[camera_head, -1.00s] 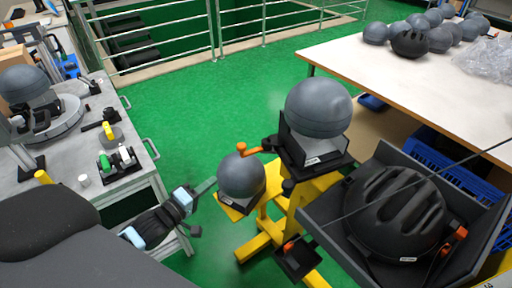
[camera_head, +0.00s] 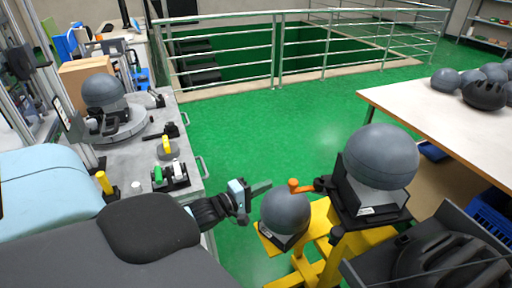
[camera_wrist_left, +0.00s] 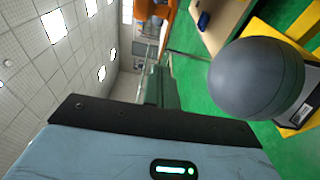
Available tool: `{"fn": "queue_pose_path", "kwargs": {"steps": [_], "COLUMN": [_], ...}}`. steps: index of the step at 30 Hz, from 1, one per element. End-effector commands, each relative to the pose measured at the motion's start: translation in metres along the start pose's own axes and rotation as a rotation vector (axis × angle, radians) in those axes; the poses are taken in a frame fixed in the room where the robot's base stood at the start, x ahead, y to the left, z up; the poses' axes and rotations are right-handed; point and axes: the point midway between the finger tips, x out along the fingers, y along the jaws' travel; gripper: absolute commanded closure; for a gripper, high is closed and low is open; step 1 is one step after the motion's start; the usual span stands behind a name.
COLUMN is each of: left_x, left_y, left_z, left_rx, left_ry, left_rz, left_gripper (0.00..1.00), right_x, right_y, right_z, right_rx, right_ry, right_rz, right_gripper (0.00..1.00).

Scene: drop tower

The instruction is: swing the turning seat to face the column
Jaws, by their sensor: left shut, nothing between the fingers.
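A yellow stand (camera_head: 364,246) carries a black seat (camera_head: 358,200) with a large grey ball form (camera_head: 382,156) on it. A lever with an orange knob (camera_head: 294,185) sticks out from this seat to the left. A smaller grey ball (camera_head: 285,213) sits lower on the stand; a grey ball also shows in the left wrist view (camera_wrist_left: 257,78). My left gripper (camera_head: 262,188) is shut and empty, just left of the knob and level with it in the picture, seemingly apart. My right gripper is out of view. I cannot tell for certain which upright is the column.
A bench at left holds a round plate (camera_head: 122,126) with another grey ball (camera_head: 103,91), and metal uprights (camera_head: 38,112) stand behind it. A white table (camera_head: 440,115) with helmets is at right. A black tray (camera_head: 440,245) is at front right. Green floor is clear between.

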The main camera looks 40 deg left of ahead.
Motion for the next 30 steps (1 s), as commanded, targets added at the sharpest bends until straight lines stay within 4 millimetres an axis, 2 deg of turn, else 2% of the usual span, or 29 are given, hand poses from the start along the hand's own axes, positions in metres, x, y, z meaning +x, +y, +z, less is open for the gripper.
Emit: {"fn": "queue_pose_path", "kwargs": {"steps": [3, 13, 21, 30], "left_x": [0.018, 0.054, 0.043, 0.039], "left_y": [0.001, 0.001, 0.003, 0.001], "left_z": [0.0, 0.0, 0.028, 0.038], "left_rx": [0.001, 0.002, 0.0, 0.001], "left_ry": [0.0, 0.0, -0.001, 0.0], "left_rz": [0.004, 0.001, 0.004, 0.0], "left_gripper": [1.0, 1.0, 1.0, 1.0], "right_x": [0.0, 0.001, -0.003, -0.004], "right_y": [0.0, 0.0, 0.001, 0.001], "right_z": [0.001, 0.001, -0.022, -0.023], "right_rx": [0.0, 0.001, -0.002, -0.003], "right_ry": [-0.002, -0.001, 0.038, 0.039], "right_rz": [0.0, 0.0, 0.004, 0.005], "right_gripper": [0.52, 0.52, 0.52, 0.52]}}
